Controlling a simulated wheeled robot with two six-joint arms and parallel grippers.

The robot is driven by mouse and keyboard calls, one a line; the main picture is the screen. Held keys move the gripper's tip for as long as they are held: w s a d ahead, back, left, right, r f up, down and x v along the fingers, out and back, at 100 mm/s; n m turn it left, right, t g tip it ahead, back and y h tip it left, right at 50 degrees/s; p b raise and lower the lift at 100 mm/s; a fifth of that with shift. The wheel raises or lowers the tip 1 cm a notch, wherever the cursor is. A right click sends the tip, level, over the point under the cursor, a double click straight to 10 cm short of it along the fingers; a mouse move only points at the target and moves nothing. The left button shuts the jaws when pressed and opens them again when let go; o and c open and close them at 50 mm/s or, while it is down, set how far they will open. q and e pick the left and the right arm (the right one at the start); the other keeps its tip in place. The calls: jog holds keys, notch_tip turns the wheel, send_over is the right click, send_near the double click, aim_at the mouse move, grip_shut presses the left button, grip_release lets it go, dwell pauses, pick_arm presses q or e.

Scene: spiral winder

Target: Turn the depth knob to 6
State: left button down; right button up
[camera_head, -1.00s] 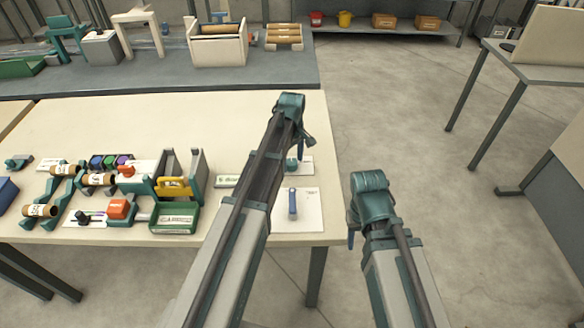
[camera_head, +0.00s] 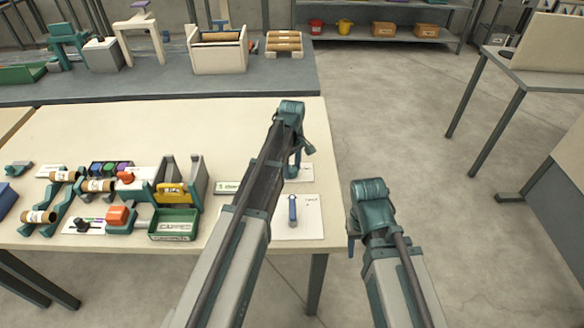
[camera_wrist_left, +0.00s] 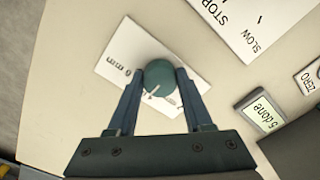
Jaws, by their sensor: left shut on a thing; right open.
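The depth knob (camera_wrist_left: 158,78) is a round teal knob with a pale pointer line, on a white dial card (camera_wrist_left: 112,68) in the left wrist view. The fingers of my left gripper (camera_wrist_left: 160,92) are on both sides of the knob and shut on it. The pointer aims down and left in that view; the dial marks are too small or covered to read. In the head view the left gripper (camera_head: 293,166) reaches down over the card (camera_head: 305,174), hiding the knob. My right gripper (camera_head: 352,240) is open and empty, off the table's right edge.
A lever card (camera_head: 312,218) with a blue handle (camera_head: 292,208) lies in front of the knob. The winder (camera_head: 180,190) and several labelled rolls stand to the left. The table's right edge is close.

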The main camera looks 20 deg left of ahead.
pick_arm(q)
jog(key=m, duration=0.5)
jog(key=shift+m, duration=0.3)
jog(key=m, duration=0.5)
jog(key=shift+a+m, duration=0.15)
jog(key=shift+m, duration=0.55)
jog(key=shift+c, duration=1.5)
grip_release()
